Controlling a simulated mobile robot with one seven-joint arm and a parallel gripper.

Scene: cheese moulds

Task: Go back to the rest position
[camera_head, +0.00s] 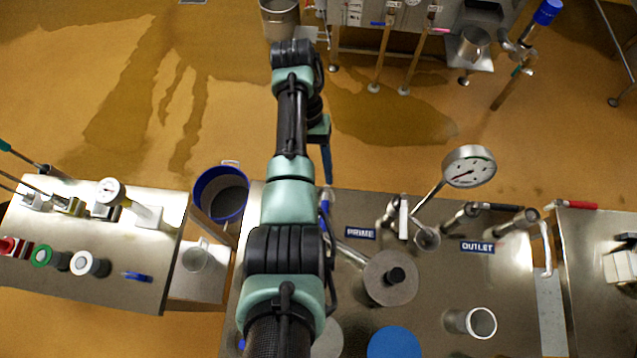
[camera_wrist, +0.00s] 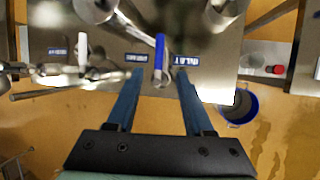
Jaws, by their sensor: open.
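My arm reaches out from the bottom centre of the head view over the steel bench. My gripper (camera_head: 327,180) shows only in part there, pointing back toward the bench, partly hidden behind the arm. In the wrist view my gripper (camera_wrist: 159,77) has its two blue fingers well apart, with nothing held. A blue lever handle (camera_wrist: 160,52) on a pipe shows between the fingertips in that view. I cannot tell whether the fingers touch it. The same blue handle (camera_head: 324,208) shows beside my arm in the head view.
A blue-rimmed bucket (camera_head: 221,193) stands left of my arm. A side table (camera_head: 110,255) holds small fittings. Open wet floor lies beyond.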

